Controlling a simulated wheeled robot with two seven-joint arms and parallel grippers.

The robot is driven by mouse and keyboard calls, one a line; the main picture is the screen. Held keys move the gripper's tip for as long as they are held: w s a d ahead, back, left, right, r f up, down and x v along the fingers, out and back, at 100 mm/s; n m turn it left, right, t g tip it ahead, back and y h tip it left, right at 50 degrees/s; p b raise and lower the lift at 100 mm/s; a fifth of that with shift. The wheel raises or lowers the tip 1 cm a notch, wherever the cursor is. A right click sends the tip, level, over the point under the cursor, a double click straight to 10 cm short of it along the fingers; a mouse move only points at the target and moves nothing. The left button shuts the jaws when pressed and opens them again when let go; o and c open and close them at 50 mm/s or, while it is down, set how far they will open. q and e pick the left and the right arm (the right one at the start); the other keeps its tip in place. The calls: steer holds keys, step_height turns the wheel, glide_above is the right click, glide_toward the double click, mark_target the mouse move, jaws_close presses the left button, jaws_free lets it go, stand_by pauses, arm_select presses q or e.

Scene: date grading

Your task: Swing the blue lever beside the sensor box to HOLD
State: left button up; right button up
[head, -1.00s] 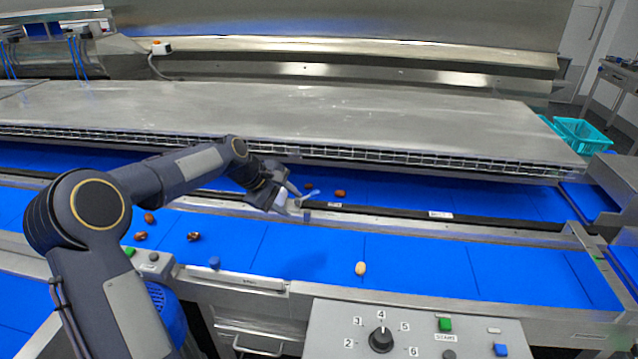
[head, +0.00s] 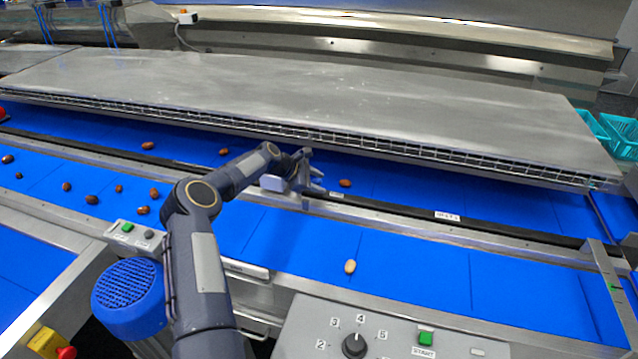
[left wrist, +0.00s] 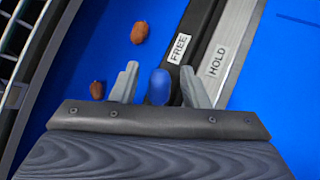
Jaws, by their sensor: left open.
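The blue lever's rounded knob (left wrist: 158,87) stands between the two fingers of my left gripper (left wrist: 159,86) in the left wrist view. The fingers are open, one on each side of the knob, with a gap to the right finger. The knob is near the FREE label (left wrist: 180,48); the HOLD label (left wrist: 217,60) lies to its right on the pale rail. In the head view my left gripper (head: 316,180) is above the rail between the blue belts, and I cannot make out the lever there. The sensor box cannot be identified. My right gripper is not in view.
A steel cover (head: 330,90) overhangs the rear belt close behind my left gripper. Several brown dates lie on the belts, one pale date (head: 350,267) on the front belt. A control panel with a black dial (head: 354,345) and green button (head: 426,337) is in front.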

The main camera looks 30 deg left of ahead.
arm_select(q)
steer(key=shift+w+d+f, duration=0.1)
steer(key=shift+w+f, duration=0.1)
jaws_close()
stand_by(0.3)
